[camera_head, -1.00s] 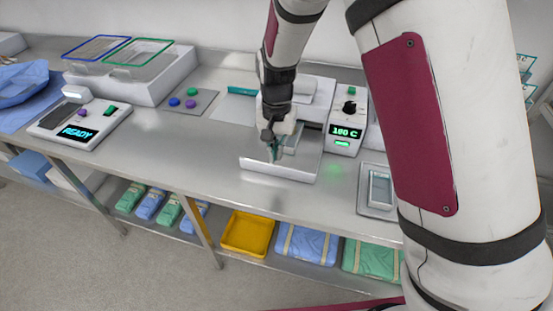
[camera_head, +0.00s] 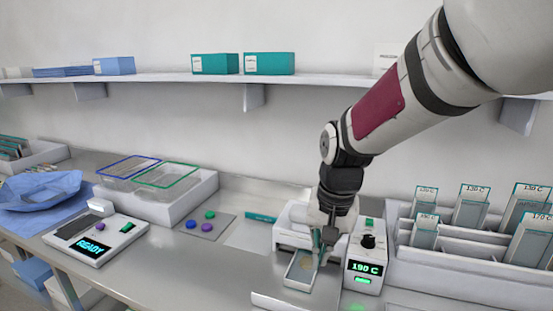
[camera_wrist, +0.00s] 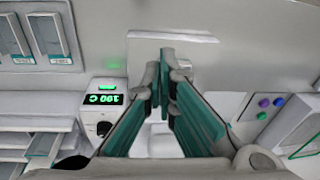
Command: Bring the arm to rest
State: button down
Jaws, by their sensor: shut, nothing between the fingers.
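My gripper (camera_head: 318,262) is in the head view, at the front of a white machine, with its fingers pointing down. Its teal-padded fingertips are together in the wrist view (camera_wrist: 165,82) and hold nothing. The arm reaches down to it from the upper right. Whether the fingertips touch the machine's narrow tray (camera_head: 298,284) cannot be told.
A device reading READY (camera_head: 95,240) and framed bins (camera_head: 165,205) are left. A shelf (camera_head: 290,84) runs above.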

jog(key=s+d+r+n+t, duration=0.1)
jog(key=s+d+r, duration=0.2)
jog(key=s, duration=0.3)
jog(key=s+d+r+n+t, duration=0.1)
jog(key=s+d+r+t, duration=0.1)
jog(key=s, duration=0.4)
jog(key=s+d+r+n+t+h, duration=0.1)
jog(key=s+d+r, duration=0.4)
jog(key=s, duration=0.2)
